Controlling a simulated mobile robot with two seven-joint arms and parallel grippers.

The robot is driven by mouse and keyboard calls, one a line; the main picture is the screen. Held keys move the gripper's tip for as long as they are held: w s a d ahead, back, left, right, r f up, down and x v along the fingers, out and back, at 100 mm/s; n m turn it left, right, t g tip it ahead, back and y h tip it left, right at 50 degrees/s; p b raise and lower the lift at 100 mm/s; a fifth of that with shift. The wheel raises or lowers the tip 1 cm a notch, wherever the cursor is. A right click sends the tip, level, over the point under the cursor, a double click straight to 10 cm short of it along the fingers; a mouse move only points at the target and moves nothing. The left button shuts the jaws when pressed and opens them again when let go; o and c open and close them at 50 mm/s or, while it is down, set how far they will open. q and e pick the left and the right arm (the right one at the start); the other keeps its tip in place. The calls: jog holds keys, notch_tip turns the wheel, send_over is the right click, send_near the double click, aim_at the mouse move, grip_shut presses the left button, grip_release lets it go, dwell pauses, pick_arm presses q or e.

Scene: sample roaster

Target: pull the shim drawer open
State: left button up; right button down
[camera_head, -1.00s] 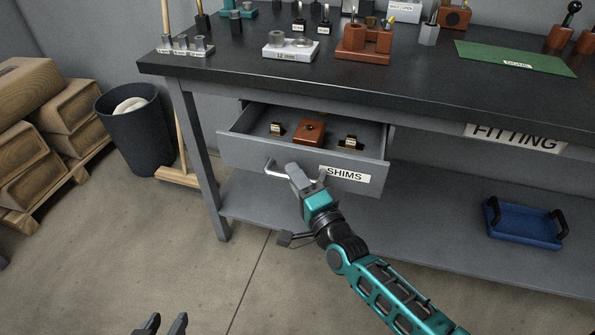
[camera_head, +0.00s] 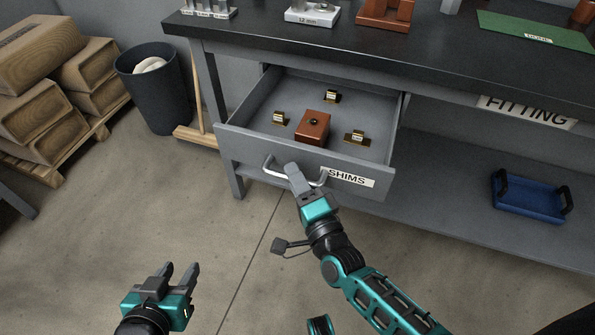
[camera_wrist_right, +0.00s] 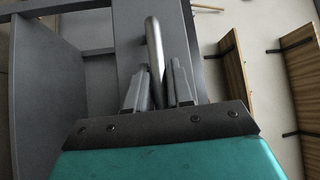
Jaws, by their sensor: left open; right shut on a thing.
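The shim drawer (camera_head: 256,146) is a grey drawer under the workbench, pulled well out, with a "SHIMS" label (camera_head: 347,177) on its front. Inside lie a reddish-brown block (camera_head: 313,127) and several small brass pieces with labels, such as one at the left (camera_head: 280,118). My right gripper (camera_head: 295,176) is shut on the drawer's metal bar handle (camera_head: 271,170). In the right wrist view the handle (camera_wrist_right: 154,50) runs between the fingers (camera_wrist_right: 158,85). My left gripper (camera_head: 182,272) is open and empty above the floor at the lower left, apart from the drawer.
The workbench (camera_head: 440,65) carries a "12 mm" block (camera_head: 312,14) and a green mat (camera_head: 530,28). A blue tray (camera_head: 528,196) is on the lower shelf. The floor before the drawer is clear.

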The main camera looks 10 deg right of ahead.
jog(key=c, duration=1.1)
grip_release()
pick_arm(q)
jog(key=shift+s+f, duration=0.1)
jog(key=shift+s, duration=0.1)
jog(key=shift+s, duration=0.15)
pick_arm(e)
jog(key=shift+s, duration=0.1)
